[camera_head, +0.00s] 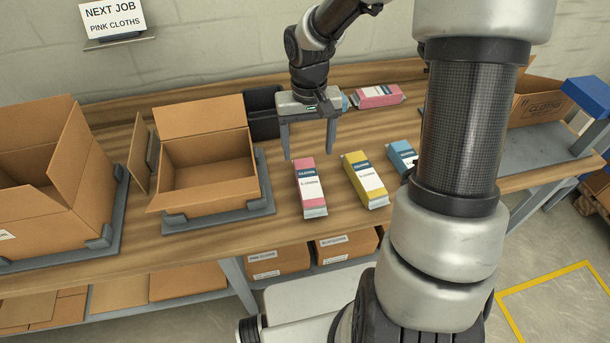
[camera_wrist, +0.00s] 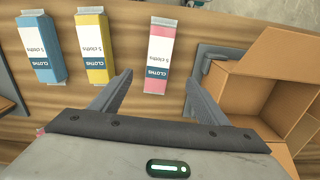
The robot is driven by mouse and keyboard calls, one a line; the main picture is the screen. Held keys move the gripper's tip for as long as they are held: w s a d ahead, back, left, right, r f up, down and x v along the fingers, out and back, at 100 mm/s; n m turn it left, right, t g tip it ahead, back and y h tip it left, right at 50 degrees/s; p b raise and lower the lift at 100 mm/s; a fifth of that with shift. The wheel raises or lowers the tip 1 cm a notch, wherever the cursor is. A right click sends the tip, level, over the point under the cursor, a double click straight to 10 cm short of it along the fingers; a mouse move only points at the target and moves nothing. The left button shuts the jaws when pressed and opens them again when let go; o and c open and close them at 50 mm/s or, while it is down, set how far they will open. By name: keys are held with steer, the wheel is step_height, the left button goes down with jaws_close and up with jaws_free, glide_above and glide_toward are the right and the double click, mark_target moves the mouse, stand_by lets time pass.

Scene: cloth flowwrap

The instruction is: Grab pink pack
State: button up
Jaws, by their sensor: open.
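A pink pack (camera_head: 310,187) with a white label lies on the wooden bench, at the left end of a row of packs. It also shows in the wrist view (camera_wrist: 160,55), just beyond and between my fingers. My gripper (camera_head: 308,155) is open and empty above the bench, a little behind the pink pack's far end. In the wrist view my gripper (camera_wrist: 156,78) has its two fingers spread wider than the pack.
A yellow pack (camera_head: 365,180) and a blue pack (camera_head: 402,157) lie to the right of the near pink pack. An open empty carton (camera_head: 208,165) stands on a grey holder at left. A dark bin (camera_head: 263,122) is behind. A sign (camera_head: 111,18) reads "NEXT JOB PINK CLOTHS".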

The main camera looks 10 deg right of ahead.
mark_target(309, 180)
steer(key=f+b, duration=0.1)
steer(key=f, duration=0.6)
steer(key=f+b, duration=0.1)
steer(key=f, duration=0.6)
steer(key=shift+w+d+f, duration=0.1)
steer(key=shift+d, duration=0.1)
steer(key=c, duration=1.1)
